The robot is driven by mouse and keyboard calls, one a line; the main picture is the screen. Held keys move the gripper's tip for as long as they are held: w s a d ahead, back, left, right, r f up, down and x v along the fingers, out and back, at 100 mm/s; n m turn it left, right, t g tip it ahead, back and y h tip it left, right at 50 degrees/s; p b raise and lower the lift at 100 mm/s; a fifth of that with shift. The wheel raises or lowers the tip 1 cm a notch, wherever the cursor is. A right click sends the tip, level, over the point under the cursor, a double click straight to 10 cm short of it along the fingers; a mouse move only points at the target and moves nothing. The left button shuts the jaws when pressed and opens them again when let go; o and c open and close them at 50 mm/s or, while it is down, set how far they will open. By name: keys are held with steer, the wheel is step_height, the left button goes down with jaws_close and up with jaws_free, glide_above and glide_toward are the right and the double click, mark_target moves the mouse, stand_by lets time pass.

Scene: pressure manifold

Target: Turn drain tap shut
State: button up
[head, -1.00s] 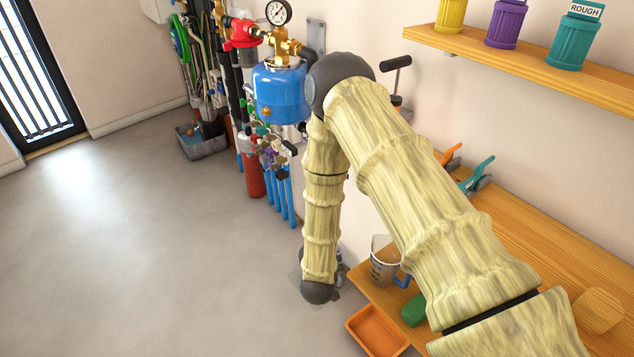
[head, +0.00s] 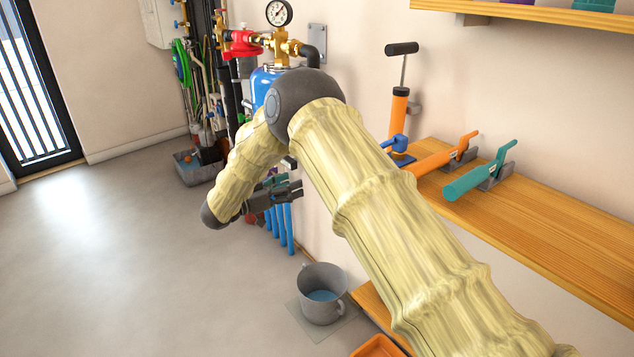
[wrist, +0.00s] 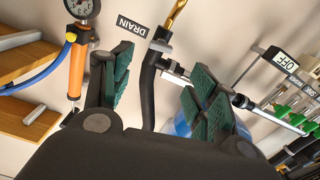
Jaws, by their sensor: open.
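A DRAIN label (wrist: 133,26) shows at the top of the wrist view. Beside it a black pipe (wrist: 149,90) runs down from a brass fitting (wrist: 175,12), with a pale metal piece (wrist: 161,46) by the pipe's upper part. I cannot tell the tap's handle or its position clearly. My gripper (wrist: 160,72) is open, its green-padded fingers on either side of the pipe in the picture. No contact shows. In the head view my gripper (head: 296,188) is in front of the manifold's lower pipes, and my arm hides much of the blue tank (head: 263,84).
A grey bucket (head: 322,295) with blue liquid stands on the floor below. A wooden bench (head: 560,215) with an orange pump (head: 398,115) and orange and teal clamp-like tools is on the right. An OFF label (wrist: 285,62) and green-handled valves (wrist: 285,112) lie right in the wrist view.

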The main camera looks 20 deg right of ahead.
steer(key=b+x, duration=0.1)
steer(key=x, duration=0.9)
steer(key=shift+d+b, duration=0.2)
steer(key=shift+b, duration=0.15)
steer(key=shift+w, duration=0.1)
steer(key=shift+c, duration=0.2)
steer(key=c, duration=1)
